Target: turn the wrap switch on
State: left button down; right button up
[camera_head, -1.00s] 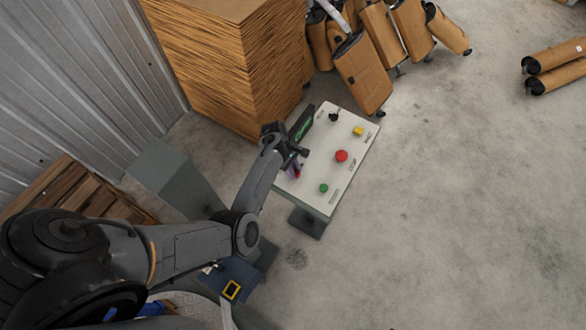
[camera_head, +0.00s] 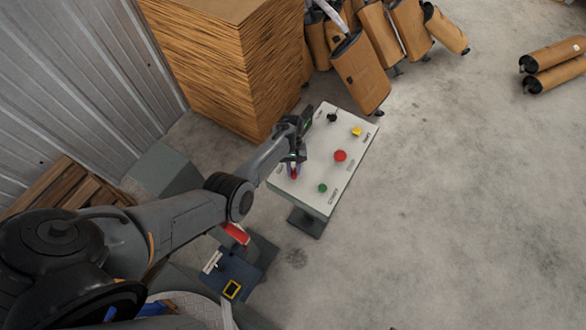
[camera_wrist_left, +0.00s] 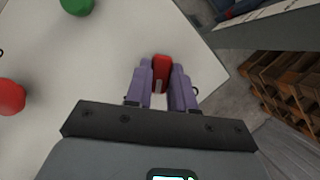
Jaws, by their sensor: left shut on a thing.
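The white control panel (camera_head: 310,188) stands on a post at the middle of the head view. My left gripper (camera_head: 294,170) is over its left corner, pointing down. Its purple fingers (camera_wrist_left: 161,80) are shut on a red switch knob (camera_wrist_left: 161,68), one finger on each side; a bit of the knob shows in the head view (camera_head: 294,176). The label beside it is mostly hidden by my gripper, and its setting cannot be read. My right gripper is not in view.
The panel also carries a green button (camera_head: 322,188), a red button (camera_head: 340,156), a yellow button (camera_head: 357,131) and a black knob (camera_head: 332,117). A cardboard stack (camera_head: 215,70) stands behind left. Wrapped mufflers (camera_head: 362,75) stand behind.

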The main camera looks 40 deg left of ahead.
pick_arm(q)
jog(key=m, duration=0.1)
jog(key=m+y, duration=0.1)
jog(key=m, duration=0.1)
jog(key=shift+f+m+g, duration=0.25)
jog(key=shift+m+g, duration=0.05)
jog(key=shift+m+g+y, duration=0.4)
jog(key=shift+m+y, duration=0.4)
jog(key=shift+m, duration=1)
jog(key=shift+d, duration=0.1)
jog(key=c, duration=1)
grip_release()
jog(key=shift+o, duration=0.2)
jog(key=shift+w+r, duration=0.1)
jog(key=v, duration=1)
jog(key=shift+r, duration=0.4)
